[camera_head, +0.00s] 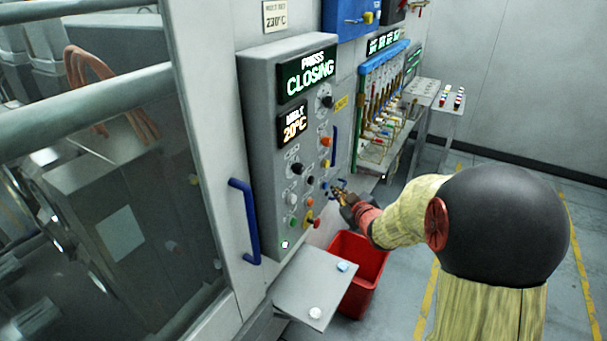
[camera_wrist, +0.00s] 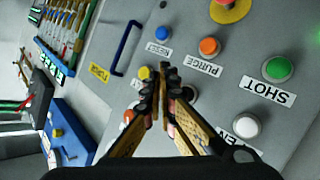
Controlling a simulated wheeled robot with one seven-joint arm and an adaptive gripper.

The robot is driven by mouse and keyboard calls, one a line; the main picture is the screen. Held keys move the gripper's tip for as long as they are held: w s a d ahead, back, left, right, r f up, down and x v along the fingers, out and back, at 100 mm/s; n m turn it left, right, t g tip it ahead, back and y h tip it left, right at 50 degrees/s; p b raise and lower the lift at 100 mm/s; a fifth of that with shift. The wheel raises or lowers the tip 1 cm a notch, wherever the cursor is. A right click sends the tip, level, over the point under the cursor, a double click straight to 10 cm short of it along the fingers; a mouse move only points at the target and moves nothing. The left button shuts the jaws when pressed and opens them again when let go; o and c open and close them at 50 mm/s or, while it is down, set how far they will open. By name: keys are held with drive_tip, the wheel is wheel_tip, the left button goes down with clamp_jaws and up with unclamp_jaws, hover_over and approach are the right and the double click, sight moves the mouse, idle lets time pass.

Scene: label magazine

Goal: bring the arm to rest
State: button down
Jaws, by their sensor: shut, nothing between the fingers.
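My gripper (camera_head: 337,188) is in front of the lower right part of the grey control panel (camera_head: 262,100). In the wrist view my gripper (camera_wrist: 163,70) has its fingertips together with nothing between them, in front of the panel buttons. Around the tips are a blue RESET button (camera_wrist: 164,33), an orange PURGE button (camera_wrist: 209,47), a green SHOT button (camera_wrist: 278,68) and a white button (camera_wrist: 246,126). I cannot tell whether the tips touch the panel. The panel's displays read PRESS CLOSING (camera_head: 309,73) and MELT 20°C (camera_head: 294,125).
A blue door handle (camera_head: 248,222) sticks out left of the panel. A small grey shelf (camera_head: 300,285) juts out below it, beside a red bin (camera_head: 362,275). A rack of hanging tools (camera_head: 384,105) is beyond the panel. The floor at the right looks clear.

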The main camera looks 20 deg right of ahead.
drive_tip(key=shift+f, duration=0.1)
drive_tip(key=s+d+f+m+g+h, duration=0.2)
drive_tip(key=s+d+f+m+g, duration=0.1)
drive_tip(key=s+f+g, duration=0.45)
drive_tip(key=s+a+f+m, duration=0.1)
drive_tip(key=s+f+m, duration=0.1)
drive_tip(key=s, duration=0.6)
drive_tip(key=s+a+r+y, duration=0.1)
drive_tip(key=s+a+r, duration=0.6)
drive_tip(key=s+a, duration=0.3)
drive_tip(key=s+a+r+g+y, duration=0.1)
drive_tip(key=s+a+r+y, duration=0.1)
drive_tip(key=s+a+r, duration=0.6)
drive_tip(key=s+a, duration=0.2)
drive_tip(key=a, duration=0.2)
drive_tip(key=shift+s+a+n+b, duration=0.2)
drive_tip(key=shift+n+b, duration=0.1)
drive_tip(key=shift+b, duration=0.1)
drive_tip(key=shift+r+g, duration=0.1)
drive_tip(key=shift+g, duration=0.15)
